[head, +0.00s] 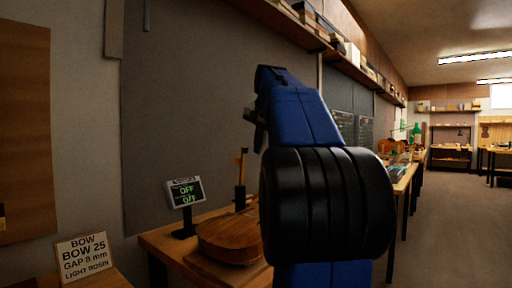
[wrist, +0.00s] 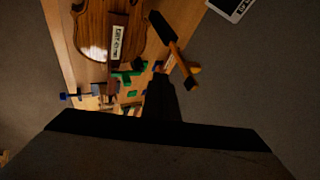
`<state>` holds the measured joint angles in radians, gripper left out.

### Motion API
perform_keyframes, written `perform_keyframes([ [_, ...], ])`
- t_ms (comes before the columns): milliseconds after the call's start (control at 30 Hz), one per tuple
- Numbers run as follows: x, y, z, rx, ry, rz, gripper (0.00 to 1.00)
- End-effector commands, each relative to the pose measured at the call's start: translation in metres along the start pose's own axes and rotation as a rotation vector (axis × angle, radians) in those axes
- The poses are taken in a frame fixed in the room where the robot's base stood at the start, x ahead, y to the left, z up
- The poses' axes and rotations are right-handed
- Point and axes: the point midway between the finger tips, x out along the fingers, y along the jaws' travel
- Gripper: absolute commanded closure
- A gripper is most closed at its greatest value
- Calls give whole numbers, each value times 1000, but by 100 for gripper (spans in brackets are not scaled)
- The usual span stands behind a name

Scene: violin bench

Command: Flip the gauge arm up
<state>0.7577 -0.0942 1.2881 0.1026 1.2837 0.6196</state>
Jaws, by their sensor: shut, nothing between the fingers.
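The gauge shows in the head view as a thin upright brass-coloured post (head: 241,165) with a dark lower part, standing by the violin body. In the wrist view, a dark bar with a brass-coloured piece (wrist: 180,58) near the violin seems to be the gauge and its arm. I cannot tell the arm's exact angle. The violin (wrist: 105,28) lies on the bench; part of it also shows in the head view (head: 230,237). My gripper (wrist: 160,82) is shut and empty, its dark fingers appearing just below the gauge; contact is unclear. In the head view, my blue arm largely hides it.
A small display (head: 186,191) reading OFF stands behind the violin on the bench (head: 165,243). A card (head: 82,258) reads BOW 25, GAP 8 mm. Several small green and blue items (wrist: 128,88) crowd the bench near my fingers. Open floor (head: 445,220) lies at the right.

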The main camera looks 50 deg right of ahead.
Motion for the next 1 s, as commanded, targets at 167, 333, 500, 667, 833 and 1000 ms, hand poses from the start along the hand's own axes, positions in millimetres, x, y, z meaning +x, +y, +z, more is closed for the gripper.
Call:
perform_keyframes([
  [167, 33, 0, 1, -1, -2, 1, 100],
  [333, 63, 0, 1, -1, -3, 1, 100],
  [500, 80, -14, 0, -3, -1, -2, 100],
  [667, 87, -29, -1, -2, 0, -1, 100],
  [833, 90, -36, -1, -3, 0, -1, 100],
  [1000, 90, -37, -1, -2, 0, -1, 100],
])
